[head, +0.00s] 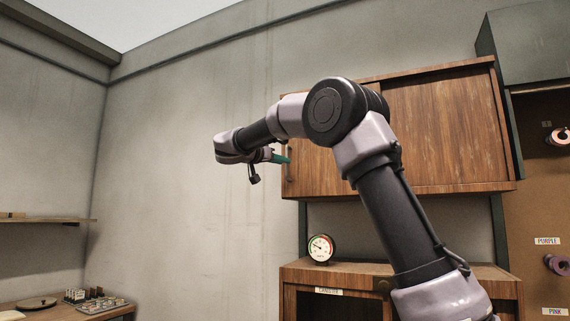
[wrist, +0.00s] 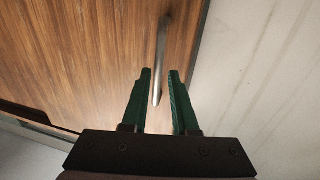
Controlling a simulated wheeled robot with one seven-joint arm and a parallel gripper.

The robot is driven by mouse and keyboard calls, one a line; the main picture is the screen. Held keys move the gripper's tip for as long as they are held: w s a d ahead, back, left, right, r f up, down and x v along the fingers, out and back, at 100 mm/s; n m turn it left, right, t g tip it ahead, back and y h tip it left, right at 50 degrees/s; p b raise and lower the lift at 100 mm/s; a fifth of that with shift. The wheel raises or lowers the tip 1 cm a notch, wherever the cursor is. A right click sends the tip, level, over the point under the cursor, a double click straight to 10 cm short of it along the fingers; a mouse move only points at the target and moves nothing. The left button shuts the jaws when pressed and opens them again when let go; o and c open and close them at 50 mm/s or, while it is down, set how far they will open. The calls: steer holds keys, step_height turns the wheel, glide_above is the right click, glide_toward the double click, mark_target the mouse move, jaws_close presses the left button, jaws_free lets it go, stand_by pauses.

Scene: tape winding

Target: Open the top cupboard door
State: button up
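The top cupboard (head: 440,130) hangs on the wall, with wooden fronts that look closed. Its left door (head: 310,170) is partly hidden behind my arm. A metal bar handle (head: 289,165) stands upright near that door's left edge. My gripper (head: 284,160) is at the handle, coming from the left. In the wrist view the green fingers (wrist: 160,75) are apart, and the lower end of the handle (wrist: 160,65) lies between them. A gap shows on each side of the handle, and I cannot tell whether the fingertips reach around it. The wooden door (wrist: 90,50) fills the left of that view.
A lower cabinet (head: 400,270) stands beneath, with a round gauge (head: 321,248) on top. A rack with labelled spools (head: 557,264) is at the right. A shelf (head: 45,220) and a bench with small items (head: 95,299) are at the left. Bare wall (head: 180,160) lies left of the cupboard.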

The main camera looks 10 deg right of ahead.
mark_target(287, 175)
steer(key=shift+x, duration=1.7)
steer(key=shift+d, duration=0.1)
jaws_close()
